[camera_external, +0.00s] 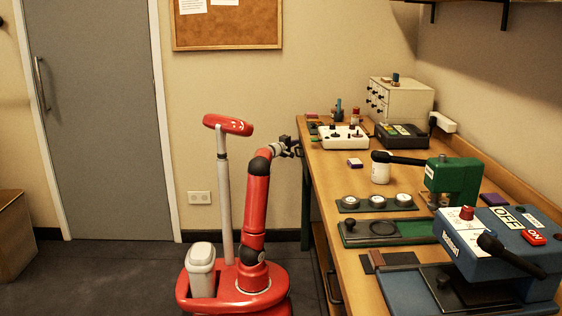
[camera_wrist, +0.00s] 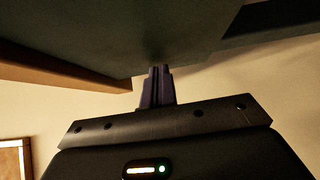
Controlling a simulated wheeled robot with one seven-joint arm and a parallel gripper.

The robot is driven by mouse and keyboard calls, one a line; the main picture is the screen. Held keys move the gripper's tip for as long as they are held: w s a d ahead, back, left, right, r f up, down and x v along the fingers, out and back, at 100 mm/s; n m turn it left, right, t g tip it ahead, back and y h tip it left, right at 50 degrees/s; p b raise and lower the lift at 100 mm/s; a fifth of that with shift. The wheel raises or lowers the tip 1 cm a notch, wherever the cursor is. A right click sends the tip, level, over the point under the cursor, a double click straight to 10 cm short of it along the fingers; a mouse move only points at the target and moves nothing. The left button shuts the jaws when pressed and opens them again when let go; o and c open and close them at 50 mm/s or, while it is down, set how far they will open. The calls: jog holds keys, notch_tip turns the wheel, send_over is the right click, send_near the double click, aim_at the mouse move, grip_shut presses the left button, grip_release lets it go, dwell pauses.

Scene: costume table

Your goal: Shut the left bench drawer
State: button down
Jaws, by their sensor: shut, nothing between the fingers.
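The wooden bench (camera_external: 352,243) runs along the right wall, with its front edge facing my base. My gripper (camera_external: 292,146) is at the far end of that front edge, close to a small dark handle-like part (camera_external: 299,150). The left bench drawer itself is too small and hidden there to tell how far it stands out. In the wrist view my gripper (camera_wrist: 157,78) has its dark fingers together and empty. Their tips are at or just in front of a dark flat panel (camera_wrist: 120,35); I cannot tell whether they touch it.
A brown wooden edge (camera_wrist: 60,75) shows left of my fingers in the wrist view. A dark handle (camera_external: 333,287) is on the bench's near front. The bench top holds a white control box (camera_external: 342,137), green press (camera_external: 453,180) and blue machine (camera_external: 490,245).

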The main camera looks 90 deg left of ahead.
jog(key=shift+w, duration=0.95)
jog(key=shift+d+r, duration=0.1)
jog(key=s+d, duration=0.6)
jog(key=s, duration=0.6)
jog(key=shift+d, duration=0.35)
